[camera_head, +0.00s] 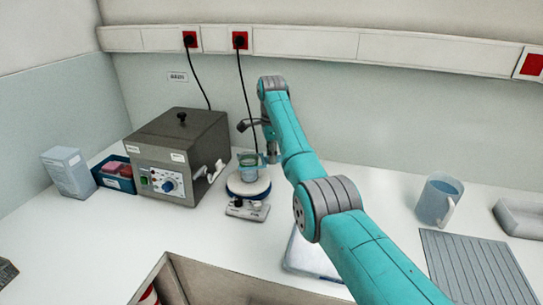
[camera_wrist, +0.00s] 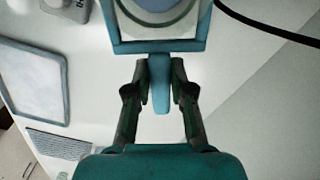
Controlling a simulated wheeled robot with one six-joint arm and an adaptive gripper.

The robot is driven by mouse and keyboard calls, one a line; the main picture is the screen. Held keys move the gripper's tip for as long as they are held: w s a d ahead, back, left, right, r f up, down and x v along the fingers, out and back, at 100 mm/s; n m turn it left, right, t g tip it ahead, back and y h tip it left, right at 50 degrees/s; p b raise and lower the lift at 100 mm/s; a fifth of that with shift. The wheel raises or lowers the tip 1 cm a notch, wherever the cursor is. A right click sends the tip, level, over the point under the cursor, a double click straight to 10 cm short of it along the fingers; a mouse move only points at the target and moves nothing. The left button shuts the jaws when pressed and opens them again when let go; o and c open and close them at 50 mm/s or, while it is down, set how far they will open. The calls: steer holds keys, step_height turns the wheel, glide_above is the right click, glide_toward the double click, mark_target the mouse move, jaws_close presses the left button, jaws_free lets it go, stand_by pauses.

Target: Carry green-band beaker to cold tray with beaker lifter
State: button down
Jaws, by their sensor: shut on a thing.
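My gripper (camera_wrist: 159,82) is shut on the teal handle of the beaker lifter (camera_wrist: 159,47). The lifter's square frame shows at the top of the wrist view, with a round pale shape within it, cut off by the picture edge. In the head view a small beaker with a green band (camera_head: 249,163) is at the white round top of a stirrer, with my gripper (camera_head: 268,158) just to its right. I cannot tell whether the beaker touches the plate. A flat pale tray with a blue-grey rim (camera_wrist: 66,90), perhaps the cold tray, is partly hidden by my arm in the head view (camera_head: 297,262).
The stirrer (camera_head: 246,210) stands right of a grey heated bath (camera_head: 178,150) with a cable behind. A blue box (camera_head: 118,184) and a pale carton (camera_head: 68,172) are at left. A jug (camera_head: 437,200) and grey ribbed mat (camera_head: 470,268) are at right. An open bench cavity lies in front.

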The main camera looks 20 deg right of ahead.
steer(key=shift+r, duration=0.9)
stand_by(0.4)
steer(key=shift+r, duration=3.7)
